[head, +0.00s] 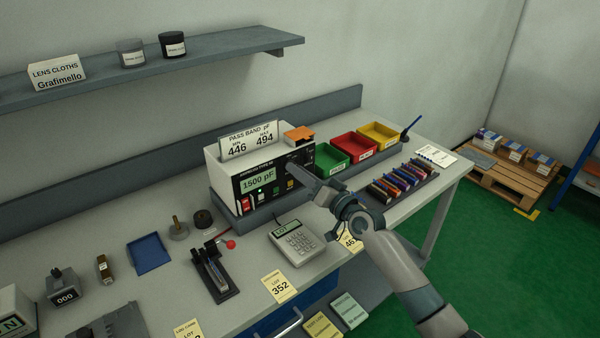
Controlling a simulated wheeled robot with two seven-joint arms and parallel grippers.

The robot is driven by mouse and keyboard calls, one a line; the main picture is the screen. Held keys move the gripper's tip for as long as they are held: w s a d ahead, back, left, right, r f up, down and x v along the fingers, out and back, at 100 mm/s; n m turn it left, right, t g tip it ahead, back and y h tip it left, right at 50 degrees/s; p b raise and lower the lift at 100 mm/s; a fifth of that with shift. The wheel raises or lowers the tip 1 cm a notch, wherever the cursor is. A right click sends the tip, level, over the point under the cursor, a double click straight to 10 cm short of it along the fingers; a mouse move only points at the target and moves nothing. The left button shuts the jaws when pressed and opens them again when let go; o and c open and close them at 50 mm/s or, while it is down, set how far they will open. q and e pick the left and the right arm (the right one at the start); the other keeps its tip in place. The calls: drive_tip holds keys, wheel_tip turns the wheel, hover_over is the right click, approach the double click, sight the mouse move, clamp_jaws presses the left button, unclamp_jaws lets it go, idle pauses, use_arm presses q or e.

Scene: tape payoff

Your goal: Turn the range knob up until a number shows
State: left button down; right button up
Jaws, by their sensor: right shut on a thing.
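A white meter box with a black front panel (243,208) stands on the bench against the back. Its green display (258,182) reads 1500 pF. A red switch and several small coloured buttons sit below the display. My right gripper (292,168) reaches in from the lower right to the right part of this panel. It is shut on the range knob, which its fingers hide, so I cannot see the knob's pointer. My left gripper is not in view.
A PASS BAND card (249,139) reading 446 and 494 stands on the meter. Green (330,157), red and yellow bins are to its right, with a rack of coloured parts (400,182) in front. A grey keypad (297,243) lies close below my right wrist.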

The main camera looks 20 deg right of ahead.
drive_tip(key=shift+m, duration=1.2)
drive_tip(key=o, duration=1.1)
drive_tip(key=shift+c, duration=0.2)
drive_tip(key=b+v, duration=0.3)
drive_tip(key=v, duration=1.4)
drive_tip(key=shift+s+b, duration=0.3)
drive_tip(key=shift+b, duration=0.05)
drive_tip(key=shift+f, duration=0.15)
